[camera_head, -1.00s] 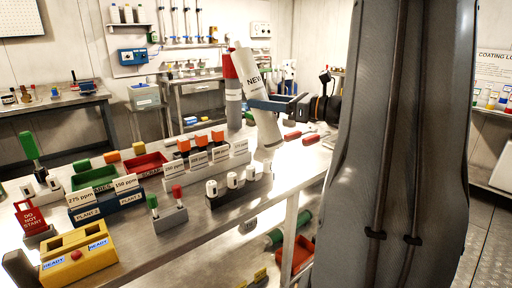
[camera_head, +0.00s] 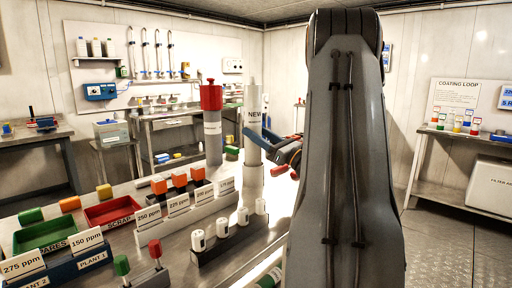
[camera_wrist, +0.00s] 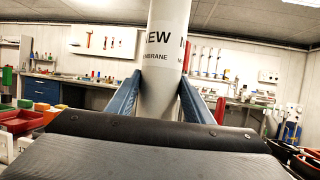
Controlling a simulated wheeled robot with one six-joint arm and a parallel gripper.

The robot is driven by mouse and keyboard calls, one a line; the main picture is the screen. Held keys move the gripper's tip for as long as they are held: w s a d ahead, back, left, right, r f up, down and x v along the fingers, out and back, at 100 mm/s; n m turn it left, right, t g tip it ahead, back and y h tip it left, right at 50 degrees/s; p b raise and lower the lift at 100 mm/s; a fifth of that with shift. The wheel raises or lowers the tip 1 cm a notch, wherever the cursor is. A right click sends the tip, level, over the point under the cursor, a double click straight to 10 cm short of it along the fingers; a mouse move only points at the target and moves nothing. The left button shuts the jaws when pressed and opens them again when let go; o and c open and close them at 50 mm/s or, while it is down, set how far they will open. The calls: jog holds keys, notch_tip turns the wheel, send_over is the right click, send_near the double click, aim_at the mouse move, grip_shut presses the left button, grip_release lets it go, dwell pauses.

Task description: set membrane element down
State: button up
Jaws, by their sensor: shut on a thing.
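The membrane element is a long white cylinder marked NEW (camera_head: 254,105). It stands about upright above the steel bench in the head view, right of a grey vessel with a red cap (camera_head: 212,125). My gripper (camera_head: 262,140) holds it around the middle with blue fingers. In the wrist view the element (camera_wrist: 166,40) rises between the two blue fingers (camera_wrist: 163,98), which are closed against its sides. Its lower end is near the bench top behind the small white cylinders. I cannot tell whether it touches the bench.
In front are a black rack with white cylinders (camera_head: 198,242), ppm signs (camera_head: 149,215) with orange-topped pieces, a red SCRAP tray (camera_head: 112,211) and a green SPARES tray (camera_head: 45,234). My arm hides the bench's right side. A back bench (camera_head: 190,122) stands behind.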

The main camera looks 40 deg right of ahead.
jog(key=shift+f, duration=1.85)
jog(key=o, duration=1.6)
jog(key=shift+f, duration=0.15)
jog(key=b+v, duration=0.1)
jog(key=v, duration=1.1)
